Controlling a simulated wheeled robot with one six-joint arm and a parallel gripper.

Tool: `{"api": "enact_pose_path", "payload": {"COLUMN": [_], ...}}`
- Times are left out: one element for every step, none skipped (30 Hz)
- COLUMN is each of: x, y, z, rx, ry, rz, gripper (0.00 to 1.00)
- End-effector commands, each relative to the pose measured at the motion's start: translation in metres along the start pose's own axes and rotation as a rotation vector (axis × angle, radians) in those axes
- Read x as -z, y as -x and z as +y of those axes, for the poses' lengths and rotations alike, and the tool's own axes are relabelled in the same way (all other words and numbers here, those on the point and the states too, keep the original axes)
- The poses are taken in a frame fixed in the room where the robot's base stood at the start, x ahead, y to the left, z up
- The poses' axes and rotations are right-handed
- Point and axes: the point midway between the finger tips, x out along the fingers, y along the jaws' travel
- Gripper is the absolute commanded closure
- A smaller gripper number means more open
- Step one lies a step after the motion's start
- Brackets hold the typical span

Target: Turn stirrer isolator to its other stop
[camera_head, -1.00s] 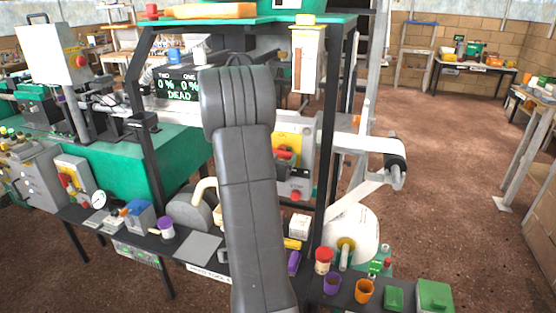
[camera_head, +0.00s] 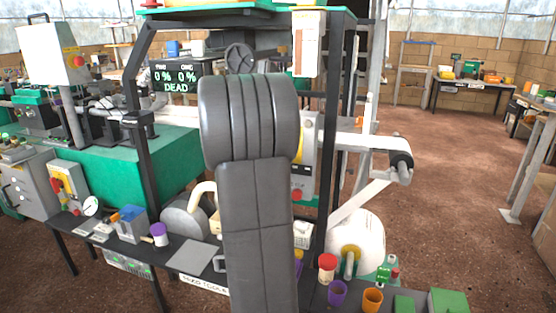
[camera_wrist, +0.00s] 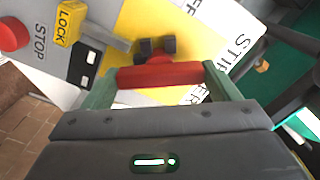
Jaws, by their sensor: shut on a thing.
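The stirrer isolator's red handle (camera_wrist: 158,76) lies across a yellow plate (camera_wrist: 135,25) in the wrist view. White labels beside it show part of a word starting "STIR". My gripper (camera_wrist: 158,80) has its two green fingers at the two ends of the red handle and is shut on it. The handle lies nearly level in that picture. In the head view the isolator's grey box (camera_head: 311,140) shows only at its right edge; my arm hides the handle and gripper there.
In the wrist view, a red STOP button (camera_wrist: 12,34) and a yellow LOCK tag (camera_wrist: 70,22) sit left of the handle. In the head view a dark bench (camera_head: 135,250) with cups and small boxes runs below. A white paper roll (camera_head: 357,240) stands right; open floor lies beyond.

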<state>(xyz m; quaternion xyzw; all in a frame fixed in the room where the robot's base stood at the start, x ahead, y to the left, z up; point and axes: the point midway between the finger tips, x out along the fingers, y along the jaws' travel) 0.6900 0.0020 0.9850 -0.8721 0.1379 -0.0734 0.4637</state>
Motion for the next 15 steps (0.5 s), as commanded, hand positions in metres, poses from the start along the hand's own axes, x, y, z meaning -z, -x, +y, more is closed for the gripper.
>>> {"api": "enact_pose_path", "payload": {"x": [-0.0022,-0.0021,-0.002,-0.002,-0.002,-0.0019,-0.0017,-0.0017,-0.0016,-0.0015,-0.0014,-0.0013,-0.0012,-0.0011,-0.001], "y": [0.0001,0.0001,0.0002,0.0002,0.0002,0.0001,0.0,0.0,0.0,0.0,0.0001,0.0001,0.0001,0.0001,0.0], "z": [0.0038,0.0038,0.0036,0.0037,0.0038,0.0037,0.0036,0.0035,0.0034,0.0033,0.0032,0.0032,0.0032,0.0031,0.0029], "rx": [0.001,0.001,0.001,0.001,0.0,0.001,0.001,0.0,0.0,0.0,0.0,0.0,0.0,0.0,0.0], "ry": [-0.047,-0.075,-0.112,-0.141,-0.168,-0.204,-0.231,-0.257,-0.292,-0.315,-0.339,-0.37,-0.392,-0.411,-0.437], "rz": [0.002,0.002,0.001,0.001,0.001,0.001,0.002,0.002,0.001,0.001,0.001,0.001,0.001,0.001,0.002], "gripper": [0.41,0.41,0.41,0.41,0.41,0.41,0.41,0.41,0.41,0.41,0.41,0.41,0.41,0.41,0.41]}}
